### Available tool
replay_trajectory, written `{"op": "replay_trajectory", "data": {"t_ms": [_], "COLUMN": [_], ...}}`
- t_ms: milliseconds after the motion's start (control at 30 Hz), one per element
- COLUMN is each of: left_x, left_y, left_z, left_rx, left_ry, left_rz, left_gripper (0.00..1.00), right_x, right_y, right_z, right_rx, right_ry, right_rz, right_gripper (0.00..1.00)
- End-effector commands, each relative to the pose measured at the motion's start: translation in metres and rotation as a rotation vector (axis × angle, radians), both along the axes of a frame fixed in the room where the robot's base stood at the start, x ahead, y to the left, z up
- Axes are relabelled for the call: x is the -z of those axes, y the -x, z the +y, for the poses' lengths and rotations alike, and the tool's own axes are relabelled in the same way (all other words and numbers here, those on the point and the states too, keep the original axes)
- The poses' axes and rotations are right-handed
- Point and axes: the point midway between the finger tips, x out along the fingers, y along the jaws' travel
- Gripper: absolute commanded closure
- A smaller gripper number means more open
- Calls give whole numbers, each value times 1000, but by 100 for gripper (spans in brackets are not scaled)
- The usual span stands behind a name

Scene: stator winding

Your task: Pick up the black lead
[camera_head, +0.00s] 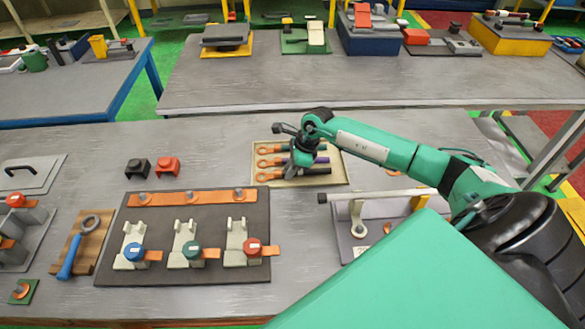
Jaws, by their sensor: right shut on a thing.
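The black lead (317,171) lies lowest in the picture of the leads on a shallow beige tray (340,177). It has an orange end (265,177) on its left. Other leads with orange ends lie above it, one with a teal sleeve (283,147). My right gripper (302,164) reaches down over the tray and is shut on the black lead, which looks still level with the tray. The gripper hides part of the middle leads, and the exact contact is too small to see. My left gripper is not in view.
A dark board (200,280) with three clamp fixtures and an orange bar stands left of the tray. A metal stand with a long bar (375,195) is close on the right. Black and red blocks (152,168) sit behind the board. Bare table lies left of the tray.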

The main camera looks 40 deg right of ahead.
Motion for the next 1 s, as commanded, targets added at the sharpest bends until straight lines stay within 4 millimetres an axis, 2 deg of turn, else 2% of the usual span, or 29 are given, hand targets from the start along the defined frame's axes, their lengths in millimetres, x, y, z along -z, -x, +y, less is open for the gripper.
{"op": "replay_trajectory", "data": {"t_ms": [233, 500, 700, 800, 1000], "left_x": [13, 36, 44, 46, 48], "left_y": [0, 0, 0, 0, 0], "left_z": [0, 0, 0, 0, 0], "left_rx": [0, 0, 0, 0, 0], "left_ry": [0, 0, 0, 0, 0], "left_rz": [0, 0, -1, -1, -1], "left_gripper": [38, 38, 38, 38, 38], "right_x": [-37, -117, -164, -178, -193], "right_y": [-2, -1, -1, -1, 0], "right_z": [-1, -1, 0, 0, 0], "right_rx": [-1, -2, -1, -1, 1], "right_ry": [2, 3, 0, 0, 1], "right_rz": [-7, -9, -6, -4, -2], "right_gripper": [100, 100, 100, 100, 100]}}
